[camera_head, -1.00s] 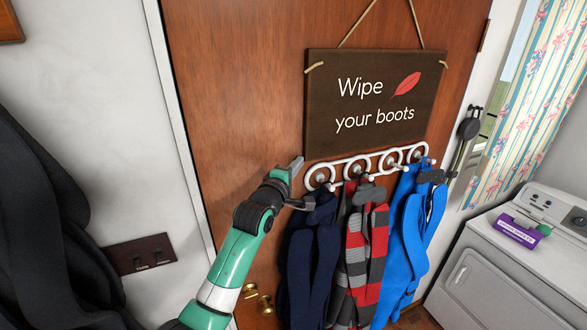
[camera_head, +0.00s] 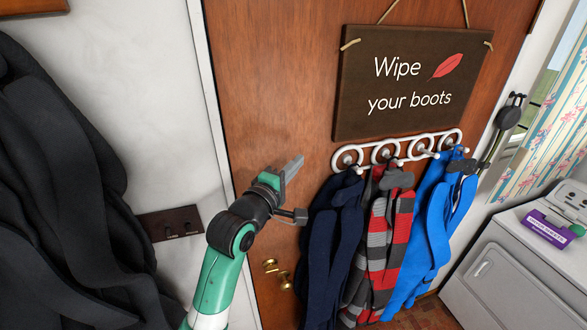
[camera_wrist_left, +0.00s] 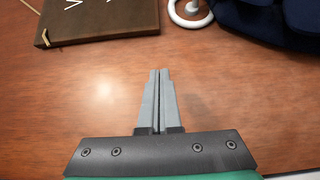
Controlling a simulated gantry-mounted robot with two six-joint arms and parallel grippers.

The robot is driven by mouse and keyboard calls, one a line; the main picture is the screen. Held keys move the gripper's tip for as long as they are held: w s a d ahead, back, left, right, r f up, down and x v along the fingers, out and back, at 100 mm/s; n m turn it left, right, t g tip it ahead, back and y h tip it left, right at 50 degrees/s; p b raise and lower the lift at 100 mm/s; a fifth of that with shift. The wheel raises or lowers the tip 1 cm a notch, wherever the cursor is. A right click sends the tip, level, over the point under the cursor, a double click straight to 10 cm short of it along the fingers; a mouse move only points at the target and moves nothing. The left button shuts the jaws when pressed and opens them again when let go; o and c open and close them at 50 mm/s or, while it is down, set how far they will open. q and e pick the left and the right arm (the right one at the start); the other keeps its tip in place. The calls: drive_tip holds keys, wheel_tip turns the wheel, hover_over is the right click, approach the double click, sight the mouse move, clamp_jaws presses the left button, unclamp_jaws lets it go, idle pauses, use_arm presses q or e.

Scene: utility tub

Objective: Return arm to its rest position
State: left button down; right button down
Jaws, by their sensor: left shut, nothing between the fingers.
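My left arm, green and white with a dark wrist, rises from the bottom in the head view. My left gripper (camera_head: 293,168) is in front of the wooden door (camera_head: 262,90), left of the white hook rack (camera_head: 348,156). Its grey fingers are shut together with nothing between them, as the left wrist view (camera_wrist_left: 159,75) shows. In that view the fingers are apart from the sign and the rack, with bare door wood around them. My right gripper is in neither view.
A navy scarf (camera_head: 332,235), a striped scarf (camera_head: 383,240) and a blue scarf (camera_head: 437,220) hang from the rack. The sign (camera_head: 370,115) hangs above. Dark coats (camera_head: 60,180) hang at left. A brass doorknob (camera_head: 271,265) is below the gripper. A white appliance (camera_head: 495,280) stands at right.

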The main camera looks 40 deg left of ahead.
use_arm(q)
drive_tip(key=shift+s+d, duration=0.1)
drive_tip(key=shift+s, duration=0.35)
drive_tip(key=s+d+r+m+t+h+p, duration=0.2)
drive_tip(key=d+r+m, duration=0.1)
drive_tip(key=d+r, duration=0.55)
drive_tip(key=s+d+r+m+t+h+p, duration=0.25)
drive_tip(key=d+r, duration=0.35)
drive_tip(key=r, duration=0.5)
drive_tip(key=s+d+r+m+t+h, duration=0.1)
drive_tip(key=s+d+r+m+t, duration=0.1)
drive_tip(key=s+r+m, duration=0.4)
drive_tip(key=s+d+r+m+t+h, duration=0.1)
drive_tip(key=s+r+m+t, duration=0.2)
drive_tip(key=m, duration=0.7)
drive_tip(key=s+r, duration=0.2)
drive_tip(key=s, duration=0.2)
drive_tip(key=shift+s+d+r, duration=0.3)
drive_tip(key=shift+d+r, duration=0.05)
drive_tip(key=shift+r, duration=0.05)
drive_tip(key=shift+t, duration=0.25)
